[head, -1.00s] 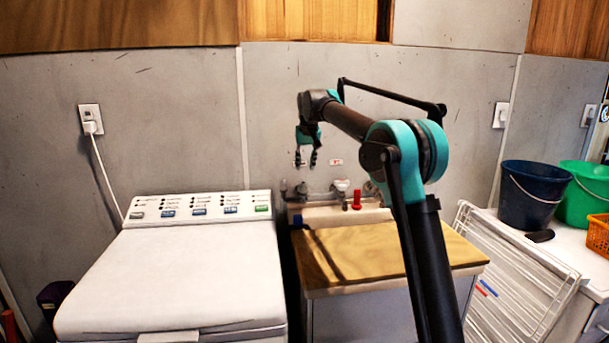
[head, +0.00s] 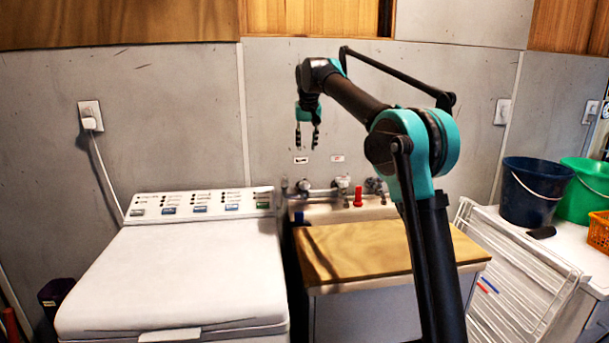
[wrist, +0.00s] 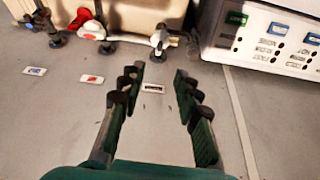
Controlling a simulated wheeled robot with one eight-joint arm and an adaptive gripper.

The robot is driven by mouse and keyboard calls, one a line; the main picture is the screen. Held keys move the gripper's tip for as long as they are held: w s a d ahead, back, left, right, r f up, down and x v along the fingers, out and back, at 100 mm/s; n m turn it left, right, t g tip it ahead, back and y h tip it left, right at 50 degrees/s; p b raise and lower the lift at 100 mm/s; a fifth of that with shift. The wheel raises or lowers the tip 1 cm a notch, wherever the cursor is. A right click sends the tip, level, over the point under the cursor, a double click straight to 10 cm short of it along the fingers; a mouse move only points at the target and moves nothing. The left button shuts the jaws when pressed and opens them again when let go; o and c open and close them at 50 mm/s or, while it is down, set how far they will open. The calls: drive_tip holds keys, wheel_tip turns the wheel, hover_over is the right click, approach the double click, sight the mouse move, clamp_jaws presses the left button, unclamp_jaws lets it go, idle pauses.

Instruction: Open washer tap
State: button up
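Several taps are on the wall above the sink. The leftmost tap (head: 304,186), nearest the washing machine, sits below a small dark-lettered label (head: 301,160); I take it for the washer tap. In the wrist view, where the scene is upside down, this pale-handled tap (wrist: 160,40) lies beyond the fingertips, below its label (wrist: 153,88). My gripper (head: 307,147) hangs fingers down, above the tap and in front of the wall. In the wrist view my gripper (wrist: 156,80) is open and empty, its fingers apart on either side of the label. It does not touch the tap.
The white washing machine (head: 180,265) stands left of the sink (head: 325,213). A wooden board (head: 365,250) covers the sink's front. Other taps (head: 342,184) and a red object (head: 358,197) are close on the right. A white rack (head: 510,270) and buckets (head: 535,195) are farther right.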

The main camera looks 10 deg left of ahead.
sight(305, 180)
drive_tip(key=x, duration=1.7)
drive_tip(key=shift+s+r, duration=0.1)
clamp_jaws()
